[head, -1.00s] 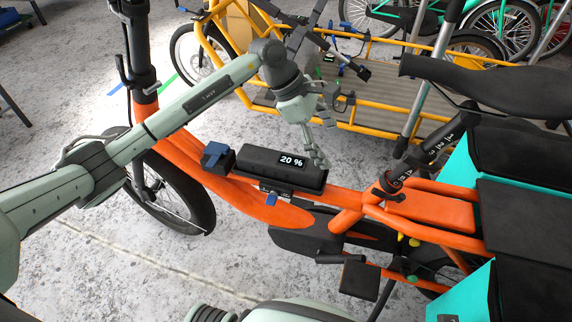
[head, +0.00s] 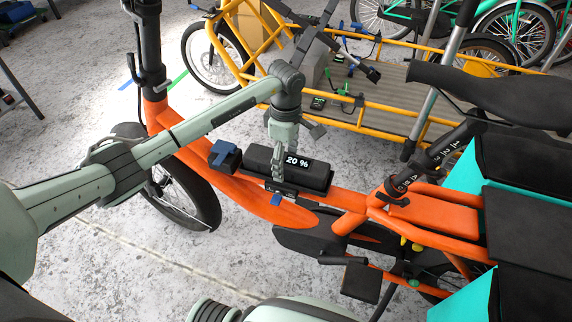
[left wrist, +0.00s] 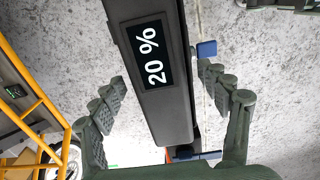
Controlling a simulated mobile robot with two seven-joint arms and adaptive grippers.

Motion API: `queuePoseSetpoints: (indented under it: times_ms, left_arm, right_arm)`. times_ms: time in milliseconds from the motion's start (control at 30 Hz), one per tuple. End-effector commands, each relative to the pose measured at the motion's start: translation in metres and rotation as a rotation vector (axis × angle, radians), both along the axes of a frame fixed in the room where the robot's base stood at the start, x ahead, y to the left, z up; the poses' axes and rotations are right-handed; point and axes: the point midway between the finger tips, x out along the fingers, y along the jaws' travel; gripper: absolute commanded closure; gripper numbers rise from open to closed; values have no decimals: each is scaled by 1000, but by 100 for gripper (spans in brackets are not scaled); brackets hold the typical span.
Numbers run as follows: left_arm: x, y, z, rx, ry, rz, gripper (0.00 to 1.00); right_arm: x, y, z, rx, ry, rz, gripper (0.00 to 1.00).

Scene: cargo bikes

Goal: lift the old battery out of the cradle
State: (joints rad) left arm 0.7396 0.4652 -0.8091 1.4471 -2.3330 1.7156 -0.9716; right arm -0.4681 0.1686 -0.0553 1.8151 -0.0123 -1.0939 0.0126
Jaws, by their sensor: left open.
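The old battery (head: 316,178) is a long black block with a "20 %" display on it. It lies in the cradle (head: 262,184) on the orange bike's frame tube. A blue tab (head: 278,200) sticks out on the cradle's near side and also shows in the left wrist view (left wrist: 207,49). My left gripper (head: 279,164) is open over the battery's middle, pointing down. In the left wrist view, the gripper's fingers (left wrist: 162,80) stand on either side of the battery (left wrist: 168,112), with visible gaps. My right gripper is out of view.
A blue-and-black block (head: 224,155) sits on the frame at the battery's left end. The handlebar stem (head: 150,50) rises at left and the saddle (head: 480,85) at right. A yellow cargo bike (head: 400,112) stands behind. Bare concrete floor lies in front.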

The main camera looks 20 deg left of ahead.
Motion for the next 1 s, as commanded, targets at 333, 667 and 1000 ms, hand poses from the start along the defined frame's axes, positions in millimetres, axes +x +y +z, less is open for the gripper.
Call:
queuePoseSetpoints:
  times_ms: [333,667,1000]
  left_arm:
    - [0,0,0,-1,-2,0,44]
    - [0,0,0,-1,-1,0,85]
    - [2,0,4,-3,-7,0,100]
  right_arm:
    - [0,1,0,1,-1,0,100]
    - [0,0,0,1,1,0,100]
    - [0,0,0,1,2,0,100]
